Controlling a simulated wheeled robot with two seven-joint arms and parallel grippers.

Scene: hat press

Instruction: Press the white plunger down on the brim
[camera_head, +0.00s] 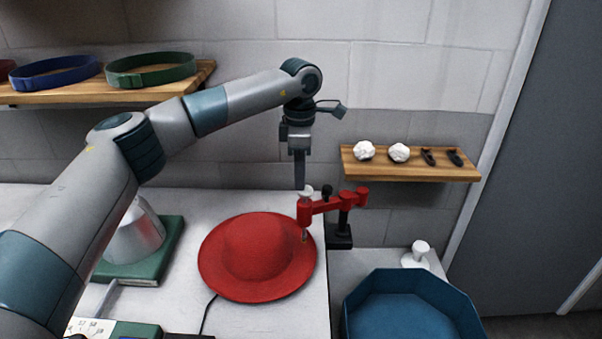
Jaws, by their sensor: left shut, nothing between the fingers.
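A red hat (258,252) lies on the white table with its round crown up and its brim spread flat. A red press arm (333,202) on a dark stand (341,236) reaches over the right edge of the brim. The white plunger (306,192) stands at the left end of the press arm, with a thin metal tip below it over the brim. My left gripper (300,186) points down, shut and empty, right above the plunger's white top. I cannot tell whether it touches the plunger. My right gripper is not in view.
A wooden shelf (410,174) on the wall at right holds white crumpled balls and dark small tools. A blue octagonal bin (408,309) stands at lower right. A left shelf (110,92) holds blue and green bands. A green-based metal device (142,236) stands left of the hat.

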